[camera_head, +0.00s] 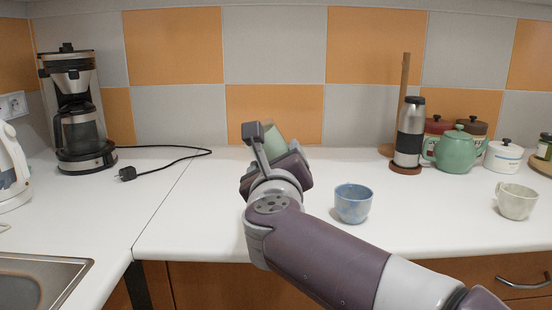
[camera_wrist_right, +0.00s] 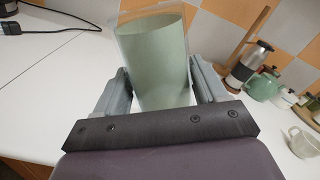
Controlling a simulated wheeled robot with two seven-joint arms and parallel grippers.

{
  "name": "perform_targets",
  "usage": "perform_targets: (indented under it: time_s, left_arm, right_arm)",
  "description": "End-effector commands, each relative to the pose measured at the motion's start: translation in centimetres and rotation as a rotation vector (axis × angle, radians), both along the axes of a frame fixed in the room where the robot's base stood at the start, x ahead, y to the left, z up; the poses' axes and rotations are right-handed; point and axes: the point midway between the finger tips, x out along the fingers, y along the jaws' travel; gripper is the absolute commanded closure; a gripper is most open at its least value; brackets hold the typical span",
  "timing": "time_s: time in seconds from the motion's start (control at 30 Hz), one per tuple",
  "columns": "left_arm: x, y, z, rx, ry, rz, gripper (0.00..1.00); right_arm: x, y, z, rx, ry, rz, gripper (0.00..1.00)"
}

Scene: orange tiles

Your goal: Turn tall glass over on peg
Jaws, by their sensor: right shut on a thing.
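A pale green tall glass (camera_wrist_right: 160,62) is held between the two fingers of my right gripper (camera_wrist_right: 163,88) in the right wrist view. In the head view the glass (camera_head: 274,138) shows only in part, tilted, behind the gripper (camera_head: 272,155), above the white counter. I cannot tell clearly which of its ends is open. A tall wooden post (camera_head: 404,82), the only peg-like thing in view, stands near the wall to the right; its lower part is partly hidden by a steel flask. My left gripper is not in view.
A blue cup (camera_head: 353,204) stands right of my right arm and a pale cup (camera_head: 516,202) farther right. The steel flask (camera_head: 411,130), green teapot (camera_head: 455,150) and canisters crowd the back right. A coffee maker (camera_head: 80,110) and its cord are at the left, a sink (camera_head: 40,280) front left.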

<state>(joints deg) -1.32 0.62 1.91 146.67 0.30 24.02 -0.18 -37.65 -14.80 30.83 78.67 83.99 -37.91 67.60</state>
Motion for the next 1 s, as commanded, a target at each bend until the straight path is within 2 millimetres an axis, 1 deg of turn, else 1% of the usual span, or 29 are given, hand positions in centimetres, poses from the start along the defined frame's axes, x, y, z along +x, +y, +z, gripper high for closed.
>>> perform_targets:
  time_s: [0.03, 0.1, 0.2, 0.23, 0.33, 0.53, 0.8, 1.0]
  left_arm:
    - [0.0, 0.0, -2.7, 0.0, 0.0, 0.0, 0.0]
    - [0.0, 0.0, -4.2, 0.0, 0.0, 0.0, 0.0]
    - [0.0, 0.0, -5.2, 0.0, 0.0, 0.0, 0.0]
    - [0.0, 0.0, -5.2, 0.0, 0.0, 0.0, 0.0]
    - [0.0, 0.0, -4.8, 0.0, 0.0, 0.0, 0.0]
    - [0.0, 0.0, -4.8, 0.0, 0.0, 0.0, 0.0]
    - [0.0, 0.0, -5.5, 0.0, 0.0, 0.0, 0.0]
    - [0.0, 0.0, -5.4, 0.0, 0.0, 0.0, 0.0]
  right_arm:
    - [0.0, 0.0, -1.4, 0.116, -0.003, 0.001, 0.57]
    - [0.0, 0.0, -1.3, 0.293, -0.004, 0.002, 0.57]
    - [0.0, 0.0, -0.7, 0.476, -0.002, 0.001, 0.57]
    - [0.0, 0.0, -0.5, 0.505, -0.002, 0.001, 0.57]
    - [0.0, 0.0, 0.1, 0.531, -0.001, 0.0, 0.57]
    - [-0.1, 0.0, 0.1, 0.524, 0.0, 0.0, 0.57]
    - [-1.9, 0.1, 0.0, 0.523, 0.0, 0.001, 0.57]
    - [-2.0, 0.0, 0.0, 0.521, 0.0, 0.0, 0.57]
